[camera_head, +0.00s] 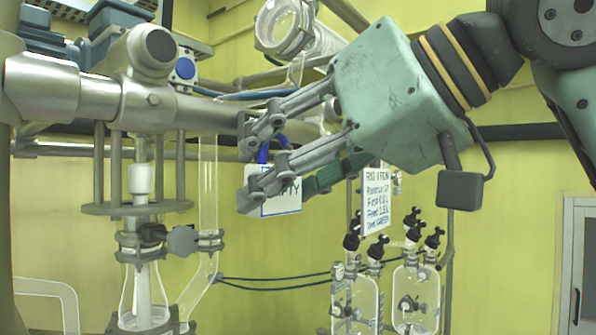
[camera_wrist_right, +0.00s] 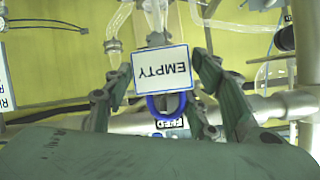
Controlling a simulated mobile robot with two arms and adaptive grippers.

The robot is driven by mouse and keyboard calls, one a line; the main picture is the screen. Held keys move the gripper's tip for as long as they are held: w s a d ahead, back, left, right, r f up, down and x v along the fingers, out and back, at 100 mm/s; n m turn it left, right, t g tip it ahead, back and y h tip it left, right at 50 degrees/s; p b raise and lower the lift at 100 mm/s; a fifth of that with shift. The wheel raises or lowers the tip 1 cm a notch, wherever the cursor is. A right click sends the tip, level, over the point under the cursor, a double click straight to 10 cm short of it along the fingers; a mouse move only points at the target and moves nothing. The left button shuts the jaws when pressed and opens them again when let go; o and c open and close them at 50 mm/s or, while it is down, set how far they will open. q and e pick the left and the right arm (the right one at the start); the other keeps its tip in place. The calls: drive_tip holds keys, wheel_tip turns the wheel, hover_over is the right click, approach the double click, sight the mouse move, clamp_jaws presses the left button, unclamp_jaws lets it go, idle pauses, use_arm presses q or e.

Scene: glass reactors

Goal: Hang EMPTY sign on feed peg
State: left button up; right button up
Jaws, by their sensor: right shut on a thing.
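The EMPTY sign (camera_head: 287,203) is a white card with a blue border and a blue loop (camera_head: 264,151) at its top. My right gripper (camera_head: 250,165) is shut on the sign, whose printed face is partly hidden by the fingers in the head view. In the right wrist view the sign (camera_wrist_right: 162,78) appears upside down between the fingers, with its blue loop (camera_wrist_right: 166,106) toward the gripper. A FEED label (camera_wrist_right: 170,123) shows just past the loop, on or by the metal pipe. I cannot make out the peg itself. My left gripper is not in view.
A thick metal pipe (camera_head: 207,112) runs behind the fingers. A glass reactor neck (camera_head: 143,285) stands at lower left. Glass bottles (camera_head: 355,300) with black valves and a white text board (camera_head: 377,198) are beyond the gripper. Blue hoses cross near the pipe.

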drive_tip(key=shift+w+a+f, duration=0.45)
drive_tip(key=shift+a+f, duration=0.2)
drive_tip(key=shift+f, duration=0.05)
idle(0.5)
drive_tip(key=o, duration=1.3)
drive_tip(key=shift+w+d, duration=0.1)
drive_tip(key=shift+w, duration=0.45)
drive_tip(key=shift+s+r, duration=0.15)
drive_tip(key=shift+c, duration=0.5)
drive_tip(key=shift+c, duration=0.9)
drive_tip(key=shift+s, duration=0.15)
